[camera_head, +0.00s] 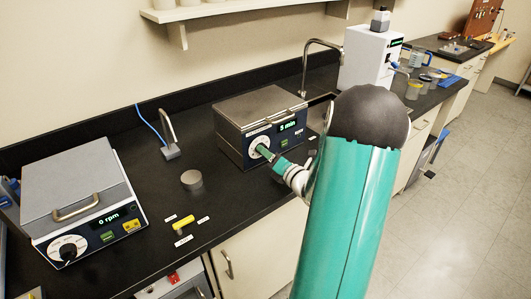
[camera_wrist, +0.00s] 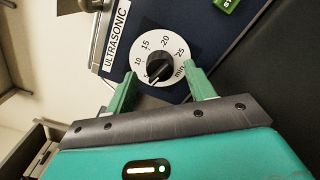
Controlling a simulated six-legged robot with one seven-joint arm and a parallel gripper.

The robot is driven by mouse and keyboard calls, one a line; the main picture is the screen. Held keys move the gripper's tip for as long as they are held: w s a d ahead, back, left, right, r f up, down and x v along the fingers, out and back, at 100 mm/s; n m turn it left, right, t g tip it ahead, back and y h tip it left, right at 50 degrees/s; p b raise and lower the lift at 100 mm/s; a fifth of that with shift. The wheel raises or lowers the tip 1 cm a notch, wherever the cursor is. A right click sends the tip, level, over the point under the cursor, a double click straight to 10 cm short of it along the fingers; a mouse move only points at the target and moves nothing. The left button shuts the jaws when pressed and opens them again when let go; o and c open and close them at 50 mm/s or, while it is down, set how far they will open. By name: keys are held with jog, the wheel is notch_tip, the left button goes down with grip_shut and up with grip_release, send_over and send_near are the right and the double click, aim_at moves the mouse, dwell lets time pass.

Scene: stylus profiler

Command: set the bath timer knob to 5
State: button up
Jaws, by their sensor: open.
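The ultrasonic bath (camera_head: 232,151) is a grey box on the black bench, with a dark front panel. Its display (camera_head: 288,126) reads "5 min". The timer knob (camera_wrist: 159,68) is black on a white dial (camera_wrist: 142,42) marked 10, 15, 20, 25 and min. In the head view, my gripper (camera_head: 265,151) is at the bath's front panel, partly covering the dial.
A stirrer or centrifuge-like box (camera_head: 85,190) reading "0 rpm" stands at the left. A grey cylinder (camera_head: 191,180), a yellow piece (camera_head: 184,223) and small white labels lie between. A white instrument (camera_head: 369,58) stands further right.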

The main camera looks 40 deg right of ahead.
jog(key=shift+s+a, duration=0.25)
jog(key=shift+s, duration=1.65)
jog(key=shift+s+a, duration=0.2)
jog(key=shift+s, duration=1.65)
jog(key=shift+s, duration=0.15)
